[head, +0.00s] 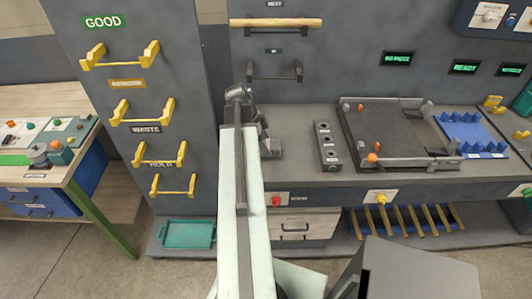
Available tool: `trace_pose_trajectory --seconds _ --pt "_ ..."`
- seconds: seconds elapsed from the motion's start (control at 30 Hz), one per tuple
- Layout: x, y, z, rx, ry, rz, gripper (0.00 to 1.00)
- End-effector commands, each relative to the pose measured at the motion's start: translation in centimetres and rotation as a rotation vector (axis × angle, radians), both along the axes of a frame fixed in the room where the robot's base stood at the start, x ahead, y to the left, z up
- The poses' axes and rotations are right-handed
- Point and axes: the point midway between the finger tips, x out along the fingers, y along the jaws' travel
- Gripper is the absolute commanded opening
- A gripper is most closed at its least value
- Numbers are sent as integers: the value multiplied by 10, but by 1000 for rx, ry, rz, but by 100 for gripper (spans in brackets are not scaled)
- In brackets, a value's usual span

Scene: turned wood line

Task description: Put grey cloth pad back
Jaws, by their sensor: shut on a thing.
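My gripper (269,147) is small and dark beyond the end of my pale arm, just above the left end of the grey bench. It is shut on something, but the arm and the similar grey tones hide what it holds. I cannot make out a grey cloth pad for certain anywhere in the head view.
Yellow brackets line the left panel, and a wooden bar (280,22) rests on upper brackets. A teal tray (188,235) sits low left.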

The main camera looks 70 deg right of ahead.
Motion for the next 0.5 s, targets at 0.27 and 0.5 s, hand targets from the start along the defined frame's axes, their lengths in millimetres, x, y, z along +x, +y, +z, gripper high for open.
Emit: trace_pose_trajectory --seconds 0.27,0.5 --pt "0 0 -25 0 0 1 25" --pt "1 0 -30 -1 0 1 25"
